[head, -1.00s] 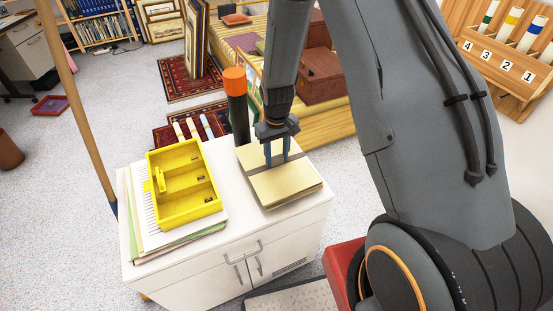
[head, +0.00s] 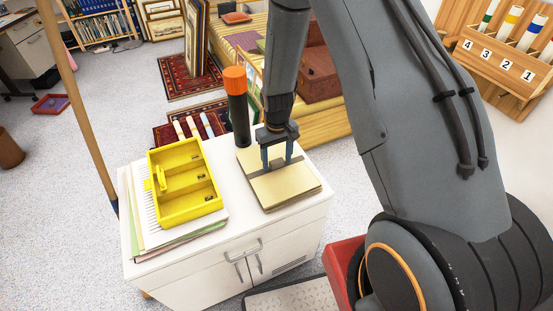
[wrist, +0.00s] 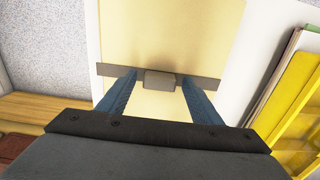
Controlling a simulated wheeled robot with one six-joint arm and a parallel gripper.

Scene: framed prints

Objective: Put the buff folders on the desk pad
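The buff folders (head: 285,190) lie in a flat stack on the right part of the white cabinet top. A dark band crosses the stack, with a small grey block (wrist: 160,82) on it in the wrist view. My gripper (head: 278,164) is over the stack, pointing down. In the wrist view my gripper (wrist: 160,85) is open, with one blue finger on each side of the block and gaps showing. Whether the fingertips touch the folders I cannot tell. I cannot make out a desk pad in these views.
A yellow divided tray (head: 183,184) sits on papers (head: 136,222) left of the folders on the white cabinet (head: 160,275). A black tube with an orange cap (head: 235,85) stands behind the stack. A wooden pole (head: 75,100) rises at the left.

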